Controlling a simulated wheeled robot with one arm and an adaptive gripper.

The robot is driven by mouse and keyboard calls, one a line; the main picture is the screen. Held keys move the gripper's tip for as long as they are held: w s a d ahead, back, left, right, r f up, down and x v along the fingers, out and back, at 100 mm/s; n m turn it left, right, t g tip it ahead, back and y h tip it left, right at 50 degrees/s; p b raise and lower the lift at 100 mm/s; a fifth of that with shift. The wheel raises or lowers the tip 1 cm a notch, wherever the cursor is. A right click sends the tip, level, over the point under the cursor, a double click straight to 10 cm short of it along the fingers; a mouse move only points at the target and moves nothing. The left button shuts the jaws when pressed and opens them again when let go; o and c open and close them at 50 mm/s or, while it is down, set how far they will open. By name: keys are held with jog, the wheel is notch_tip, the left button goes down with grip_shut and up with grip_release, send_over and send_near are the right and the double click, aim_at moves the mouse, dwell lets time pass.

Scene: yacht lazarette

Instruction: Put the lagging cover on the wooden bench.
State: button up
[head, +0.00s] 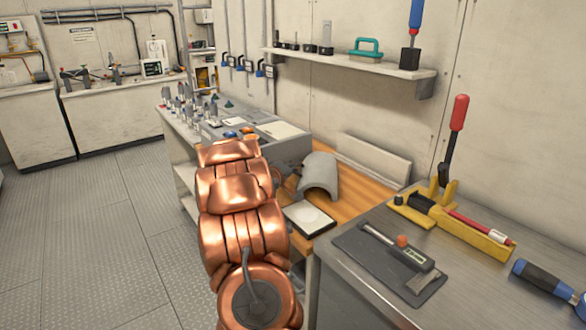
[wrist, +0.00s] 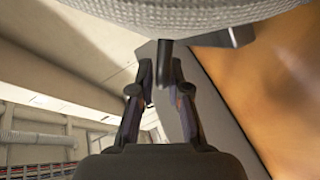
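The lagging cover (head: 320,174) is a grey half-round shell in the head view, at the wooden bench (head: 352,186). I cannot tell whether its lower edge touches the wood or hangs just above it. In the wrist view its grey woven underside or edge (wrist: 190,14) fills the top. My gripper (wrist: 162,72) has its two fingers close on either side of a dark peg that joins the cover, and appears shut on it. In the head view my copper arm mostly hides the gripper. The orange wood also shows at right in the wrist view (wrist: 275,75).
A white square plate with a dark border (head: 309,217) lies on the near part of the bench. A pale box (head: 372,158) stands along the wall behind the cover. A metal worktop (head: 470,275) with tools is at right. A counter with small parts (head: 215,120) is beyond.

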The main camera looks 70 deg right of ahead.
jog(key=o, duration=0.3)
jog(key=shift+r, duration=0.1)
jog(key=shift+o, duration=0.2)
jog(key=v, duration=1.2)
jog(key=shift+w, duration=0.1)
